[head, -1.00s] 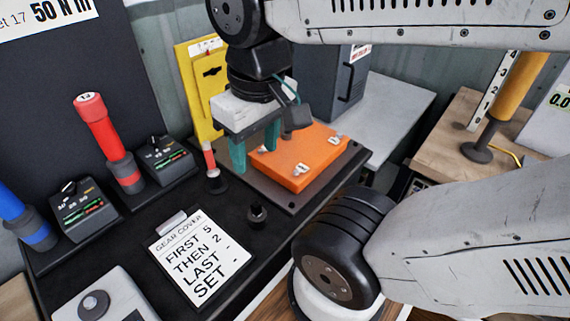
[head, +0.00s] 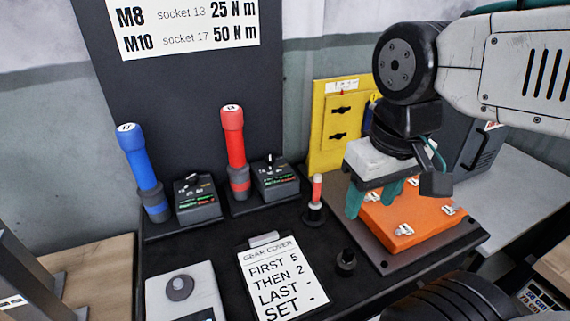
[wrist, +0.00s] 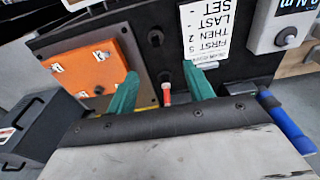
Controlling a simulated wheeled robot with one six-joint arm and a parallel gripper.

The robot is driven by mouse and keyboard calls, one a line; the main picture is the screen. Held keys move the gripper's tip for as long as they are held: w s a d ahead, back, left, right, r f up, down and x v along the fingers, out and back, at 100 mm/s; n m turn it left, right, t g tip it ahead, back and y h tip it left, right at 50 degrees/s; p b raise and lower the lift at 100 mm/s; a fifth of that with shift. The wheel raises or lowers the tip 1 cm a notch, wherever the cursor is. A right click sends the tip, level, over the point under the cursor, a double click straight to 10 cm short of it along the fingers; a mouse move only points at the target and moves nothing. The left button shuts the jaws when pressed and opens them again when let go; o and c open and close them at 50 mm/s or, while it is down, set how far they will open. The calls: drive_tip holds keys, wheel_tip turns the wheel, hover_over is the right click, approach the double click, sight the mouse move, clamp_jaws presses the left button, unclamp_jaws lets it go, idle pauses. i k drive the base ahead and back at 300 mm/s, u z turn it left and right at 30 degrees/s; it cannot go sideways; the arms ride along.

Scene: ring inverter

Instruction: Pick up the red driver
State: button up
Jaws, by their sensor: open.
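The red driver (head: 234,150) stands upright in its dark base on the black bench, in the head view left of centre. Its grip is red with a numbered cap and a grey and red lower part. A blue driver (head: 143,170) stands tilted to its left; it also shows in the wrist view (wrist: 285,122). My gripper (head: 372,200) is open and empty, to the right of the red driver and well apart from it. In the wrist view my gripper's two teal fingers (wrist: 162,84) are spread. I cannot make out the red driver there.
An orange cover (head: 405,222) lies on a plate beneath my gripper. Control boxes (head: 276,178) (head: 198,200) flank the drivers. A clipboard (head: 278,275) lies in front, and a yellow panel (head: 335,120) stands behind.

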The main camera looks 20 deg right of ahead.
sight(232, 115)
drive_tip(key=k, duration=1)
drive_tip(key=u, duration=1.1)
drive_tip(key=i, duration=0.65)
drive_tip(key=z, duration=1.1)
